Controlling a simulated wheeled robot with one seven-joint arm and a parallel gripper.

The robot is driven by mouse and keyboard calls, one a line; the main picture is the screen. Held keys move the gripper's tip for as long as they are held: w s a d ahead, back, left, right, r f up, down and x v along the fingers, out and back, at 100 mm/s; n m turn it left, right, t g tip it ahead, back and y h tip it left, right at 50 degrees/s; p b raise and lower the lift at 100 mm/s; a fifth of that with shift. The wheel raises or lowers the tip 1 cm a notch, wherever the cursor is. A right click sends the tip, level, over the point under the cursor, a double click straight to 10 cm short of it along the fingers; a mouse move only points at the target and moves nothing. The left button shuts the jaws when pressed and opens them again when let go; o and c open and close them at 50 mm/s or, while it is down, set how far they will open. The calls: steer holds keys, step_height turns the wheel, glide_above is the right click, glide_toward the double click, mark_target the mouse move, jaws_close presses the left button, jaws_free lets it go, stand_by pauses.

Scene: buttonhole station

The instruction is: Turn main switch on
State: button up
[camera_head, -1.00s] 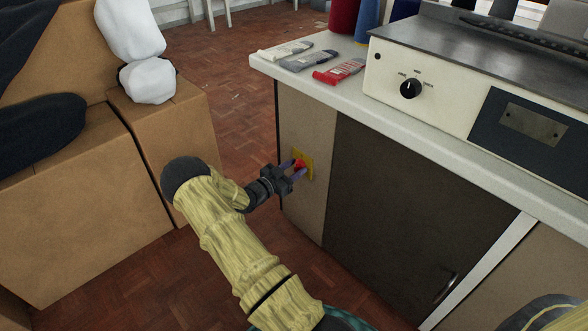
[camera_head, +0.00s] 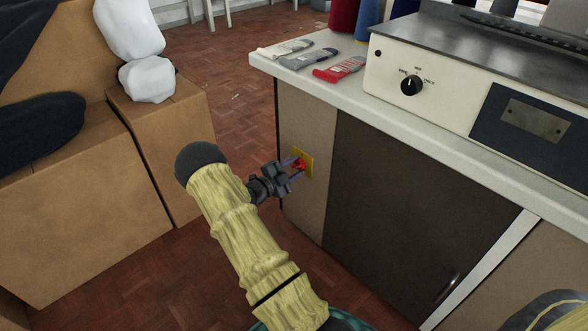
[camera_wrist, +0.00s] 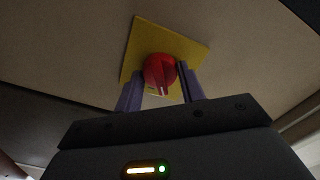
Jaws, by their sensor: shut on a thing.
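The main switch is a red rotary knob (camera_wrist: 160,72) on a yellow square plate (camera_wrist: 184,44), fixed to the side panel of the bench cabinet. In the head view the red knob (camera_head: 299,164) and yellow plate (camera_head: 308,163) show partly behind my fingers. My gripper (camera_head: 293,168) reaches the knob from the left. In the wrist view the two purple fingers of my gripper (camera_wrist: 160,90) stand either side of the knob, shut on it. The knob's raised ridge points down and slightly right in that view. The exact finger contact is partly hidden.
The white bench top (camera_head: 400,108) overhangs the panel. Cardboard boxes (camera_head: 85,210) stand close on the left. Brick-patterned floor shows between.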

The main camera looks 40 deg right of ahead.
steer(key=m+b, duration=0.1)
steer(key=m, duration=0.2)
steer(key=shift+f+m, duration=0.1)
steer(key=shift+m, duration=0.2)
steer(key=shift+m+b, duration=0.5)
steer(key=shift+m, duration=1.1)
steer(key=o, duration=1)
steer(key=a+p, duration=0.2)
steer(key=a, duration=0.3)
steer(key=s+a+p, duration=0.1)
steer(key=a+p, duration=0.1)
steer(key=a, duration=0.4)
steer(key=a+p, duration=0.2)
steer(key=a, duration=0.4)
steer(key=shift+s+a, duration=0.15)
steer(key=shift+a, duration=0.05)
